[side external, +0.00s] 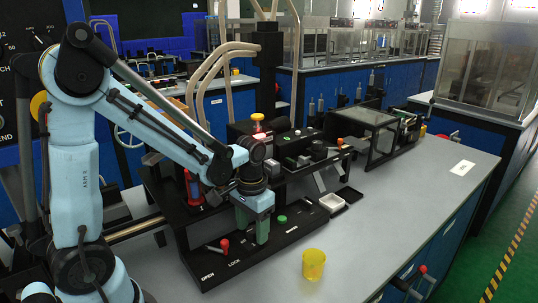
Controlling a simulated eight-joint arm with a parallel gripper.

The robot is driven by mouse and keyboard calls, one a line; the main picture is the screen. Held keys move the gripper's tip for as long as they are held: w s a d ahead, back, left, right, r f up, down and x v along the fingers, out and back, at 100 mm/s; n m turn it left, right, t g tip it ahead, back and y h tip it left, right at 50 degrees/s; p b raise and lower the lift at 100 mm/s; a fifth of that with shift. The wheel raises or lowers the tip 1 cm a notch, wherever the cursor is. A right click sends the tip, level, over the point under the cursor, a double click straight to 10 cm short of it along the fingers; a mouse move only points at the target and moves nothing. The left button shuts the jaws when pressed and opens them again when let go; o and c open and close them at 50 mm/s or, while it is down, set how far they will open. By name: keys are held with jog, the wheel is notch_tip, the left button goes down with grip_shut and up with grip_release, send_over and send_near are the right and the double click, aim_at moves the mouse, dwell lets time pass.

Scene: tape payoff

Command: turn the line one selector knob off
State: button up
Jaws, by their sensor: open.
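My gripper (253,225) points down over the black front panel of the machine, its two green fingers apart with nothing seen between them. A red-tipped lever (224,246) stands on this panel just left of the fingers, near the words OPEN and LOCK. A green button or knob (282,219) sits just right of the fingers. I cannot tell which control is the line one selector knob; no label for it is readable. My arm and gripper hide part of the panel and of the machine behind.
A yellow cup (314,264) stands on the grey bench (400,215) in front of the machine. A small white tray (331,202) lies right of the panel. A clear-sided box (368,133) stands farther back. The bench's right part is mostly clear.

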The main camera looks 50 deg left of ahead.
aim_at(253, 230)
notch_tip(253, 230, up, 12)
dwell(0.7)
jog(key=shift+d, duration=0.1)
